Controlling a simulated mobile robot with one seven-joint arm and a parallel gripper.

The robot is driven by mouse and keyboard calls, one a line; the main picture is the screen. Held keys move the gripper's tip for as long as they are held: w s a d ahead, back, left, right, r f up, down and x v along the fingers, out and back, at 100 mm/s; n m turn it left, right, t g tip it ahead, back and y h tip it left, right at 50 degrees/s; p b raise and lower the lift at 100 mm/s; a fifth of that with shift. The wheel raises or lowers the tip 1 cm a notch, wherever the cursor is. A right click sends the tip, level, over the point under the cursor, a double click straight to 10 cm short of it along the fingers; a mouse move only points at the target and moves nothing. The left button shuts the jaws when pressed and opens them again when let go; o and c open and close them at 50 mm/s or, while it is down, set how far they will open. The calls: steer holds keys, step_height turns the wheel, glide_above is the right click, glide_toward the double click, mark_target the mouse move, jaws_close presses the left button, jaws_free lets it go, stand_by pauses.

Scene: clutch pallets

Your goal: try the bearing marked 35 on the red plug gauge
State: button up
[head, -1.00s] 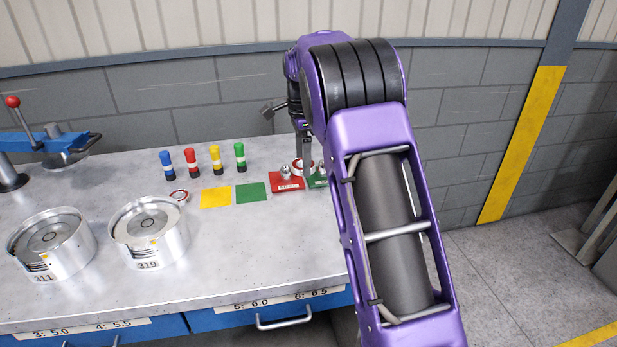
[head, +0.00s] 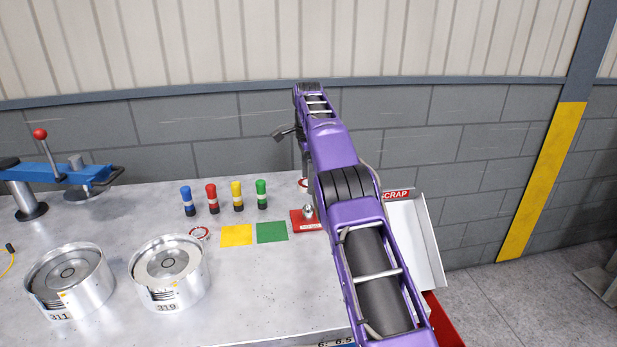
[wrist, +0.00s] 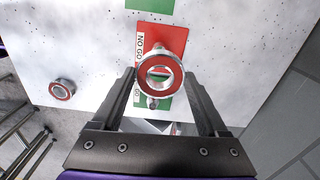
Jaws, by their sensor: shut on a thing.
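My gripper (wrist: 158,82) is shut on a bearing (wrist: 160,60), a steel ring with a red face. In the wrist view it hangs over the red plug gauge (wrist: 175,38), whose plate reads NO GO, and partly over the green gauge (wrist: 167,104). Through its bore I see parts of what lies below. The bearing looks apart from the gauge. In the head view the red gauge (head: 301,224) with its steel plug stands right of the green mat, and the held bearing (head: 303,183) shows partly behind my arm. I cannot read the bearing's number.
Another bearing (head: 199,233) lies left of the yellow mat (head: 236,236) and green mat (head: 272,232). Several coloured plugs stand behind. Two round housings (head: 68,293) (head: 168,285) and a blue press (head: 60,172) are left. A scrap chute (head: 418,240) is right, beyond my arm.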

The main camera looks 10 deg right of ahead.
mark_target(308, 204)
steer(key=shift+f, duration=2.45)
steer(key=shift+f, duration=0.5)
steer(key=o, duration=1.6)
steer(key=shift+c, duration=0.2)
